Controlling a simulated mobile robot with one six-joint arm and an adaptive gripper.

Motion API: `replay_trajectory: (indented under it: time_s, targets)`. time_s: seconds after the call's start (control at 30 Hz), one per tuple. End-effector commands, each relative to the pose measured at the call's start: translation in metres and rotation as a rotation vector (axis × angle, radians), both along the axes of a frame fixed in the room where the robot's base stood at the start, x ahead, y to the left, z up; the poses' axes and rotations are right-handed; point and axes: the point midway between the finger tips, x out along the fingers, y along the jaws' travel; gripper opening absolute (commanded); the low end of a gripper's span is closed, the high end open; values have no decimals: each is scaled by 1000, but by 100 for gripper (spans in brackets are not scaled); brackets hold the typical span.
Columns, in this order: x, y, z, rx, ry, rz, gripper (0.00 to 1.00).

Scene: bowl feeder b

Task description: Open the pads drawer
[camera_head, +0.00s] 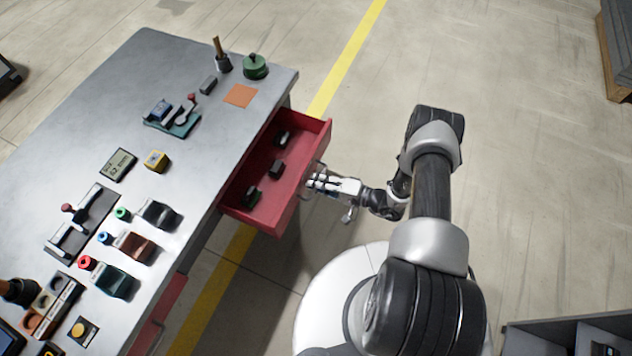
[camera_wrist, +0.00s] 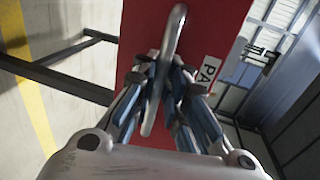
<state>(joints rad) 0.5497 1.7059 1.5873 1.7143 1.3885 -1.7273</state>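The red pads drawer (camera_head: 288,205) is pulled well out from the right side of the grey workbench. Three small dark pads (camera_head: 276,168) lie inside it. A curved metal handle (camera_wrist: 176,30) stands out from that front. My gripper (camera_head: 314,182) is at the drawer front, and in the wrist view its fingertips (camera_wrist: 160,68) are closed on both sides of the handle. The handle is partly hidden in the head view.
The workbench top (camera_head: 190,130) bears several tools, clamps and small blocks. Another red drawer front (camera_head: 155,318) is shut lower down the bench side. Floor to the right of my arm is clear, with a pallet (camera_head: 614,50) at the far right and a grey bin (camera_head: 560,335) at lower right.

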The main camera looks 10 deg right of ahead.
Motion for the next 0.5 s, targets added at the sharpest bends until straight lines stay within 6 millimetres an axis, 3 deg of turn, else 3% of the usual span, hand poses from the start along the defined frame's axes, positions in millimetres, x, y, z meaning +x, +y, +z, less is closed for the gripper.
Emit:
replay_trajectory:
  time_s: [0.23,0.5]
  targets:
    - [0,0,-1,-2,1,0,29]
    - [-1,0,-1,-2,3,1,29]
